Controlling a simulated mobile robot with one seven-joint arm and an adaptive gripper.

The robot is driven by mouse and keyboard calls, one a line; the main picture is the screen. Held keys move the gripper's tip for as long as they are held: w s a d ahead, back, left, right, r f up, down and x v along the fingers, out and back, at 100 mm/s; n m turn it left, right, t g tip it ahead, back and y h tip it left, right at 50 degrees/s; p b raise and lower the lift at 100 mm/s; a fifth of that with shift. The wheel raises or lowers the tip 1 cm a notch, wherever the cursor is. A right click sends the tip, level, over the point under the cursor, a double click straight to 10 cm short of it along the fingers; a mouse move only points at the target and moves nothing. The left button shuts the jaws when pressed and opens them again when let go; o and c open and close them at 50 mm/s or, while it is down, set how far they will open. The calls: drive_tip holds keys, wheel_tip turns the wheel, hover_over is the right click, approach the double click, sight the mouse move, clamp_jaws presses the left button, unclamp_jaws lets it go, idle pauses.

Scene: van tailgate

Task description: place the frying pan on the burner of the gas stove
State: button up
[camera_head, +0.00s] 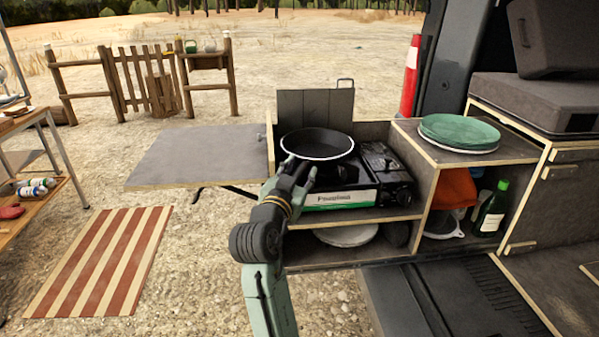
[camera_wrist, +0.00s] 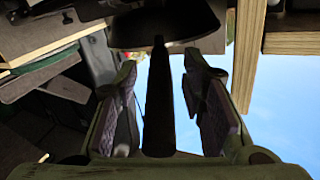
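The black frying pan (camera_head: 318,144) is at the left part of the gas stove (camera_head: 341,197), over the burner (camera_head: 343,172), whose front part shows below the pan. I cannot tell whether the pan rests on the burner or is just above it. My gripper (camera_head: 299,172) is at the pan's near side. In the wrist view, the pan's dark handle (camera_wrist: 160,100) lies between my gripper's two fingers (camera_wrist: 168,110), with visible gaps on both sides. The fingers look open around the handle. The pan's underside (camera_wrist: 165,25) shows at the top.
The stove stands on a wooden shelf unit with an upright grey panel (camera_head: 316,108) behind it. Green plates (camera_head: 459,131) sit on the box at the right. A green bottle (camera_head: 491,208) stands below them. A flat side table (camera_head: 200,155) extends left.

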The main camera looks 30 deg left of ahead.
drive_tip(key=shift+s, duration=0.1)
drive_tip(key=s+d+b, duration=0.2)
drive_tip(key=s+b, duration=0.1)
drive_tip(key=s, duration=0.8)
drive_tip(key=shift+s, duration=0.35)
